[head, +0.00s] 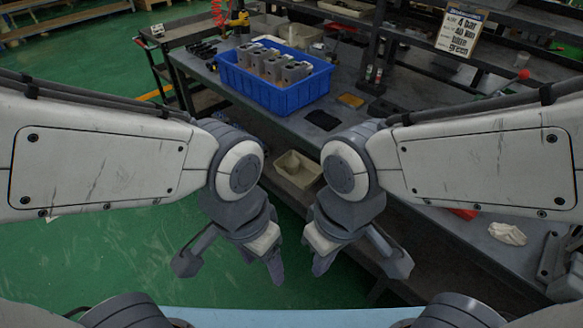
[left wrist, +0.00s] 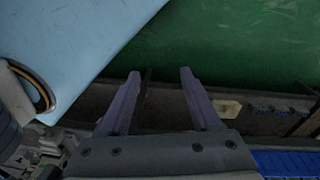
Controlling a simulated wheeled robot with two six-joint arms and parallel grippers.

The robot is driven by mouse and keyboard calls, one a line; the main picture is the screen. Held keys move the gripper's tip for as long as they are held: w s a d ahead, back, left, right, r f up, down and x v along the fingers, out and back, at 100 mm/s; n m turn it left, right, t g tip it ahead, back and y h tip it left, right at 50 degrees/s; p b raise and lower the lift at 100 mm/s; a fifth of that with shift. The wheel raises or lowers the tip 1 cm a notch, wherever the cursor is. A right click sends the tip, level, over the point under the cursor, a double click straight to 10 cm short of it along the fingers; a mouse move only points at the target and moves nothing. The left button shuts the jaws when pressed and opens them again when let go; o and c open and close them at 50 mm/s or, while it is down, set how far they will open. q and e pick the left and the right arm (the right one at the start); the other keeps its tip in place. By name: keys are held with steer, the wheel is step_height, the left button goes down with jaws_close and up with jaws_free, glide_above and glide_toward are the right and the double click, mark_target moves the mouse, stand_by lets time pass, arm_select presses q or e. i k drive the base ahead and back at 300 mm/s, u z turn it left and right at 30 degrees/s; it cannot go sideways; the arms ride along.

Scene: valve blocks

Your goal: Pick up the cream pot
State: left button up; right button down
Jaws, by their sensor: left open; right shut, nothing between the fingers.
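I cannot pick out a cream pot with certainty. A cream open container (head: 298,168) sits on the lower shelf below the workbench, just beyond my grippers in the head view. A small cream shape in the left wrist view (left wrist: 228,108) looks like the same container. My left gripper (head: 275,270) points down over the floor, short of the bench. Its two fingers stand apart and empty in the left wrist view (left wrist: 160,78). My right gripper (head: 322,265) hangs beside it, also pointing down, shut with nothing visible in it.
A blue crate (head: 272,96) with several grey valve blocks (head: 270,62) stands on the workbench (head: 345,150). Dark and yellow pads lie to its right. A crumpled pale cloth (head: 507,233) lies at the right. Green floor (head: 110,265) is open at the left.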

mark_target(292, 164)
steer(key=u, duration=0.75)
steer(key=i, duration=1.35)
steer(key=z, duration=1.6)
